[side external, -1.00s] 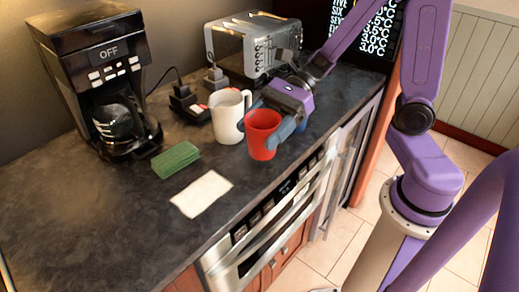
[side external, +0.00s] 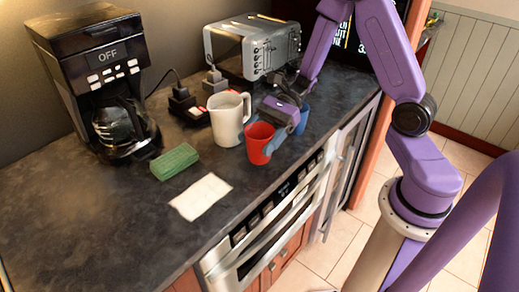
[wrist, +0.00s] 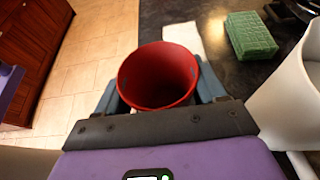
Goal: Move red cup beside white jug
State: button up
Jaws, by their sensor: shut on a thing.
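The red cup (side external: 259,145) is upright near the front edge of the dark counter, just right of the white jug (side external: 229,119). In the wrist view the cup (wrist: 158,75) is seen from above, empty, between my two blue-grey fingers. My gripper (wrist: 159,92) is shut on it; in the side view my gripper (side external: 277,130) reaches it from the right. The jug (wrist: 285,105) shows at the right of the wrist view, with a small gap to the cup. Whether the cup's base touches the counter is hard to tell.
A white cloth (side external: 201,197) and a green sponge (side external: 175,161) lie left of the jug. A coffee maker (side external: 100,85) and a toaster (side external: 252,47) stand behind. Sockets with plugs (side external: 185,104) are behind the jug.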

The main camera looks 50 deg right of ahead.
aim_at(253, 157)
jog(key=shift+f, duration=1.7)
jog(key=shift+f, duration=0.15)
jog(key=o, duration=1)
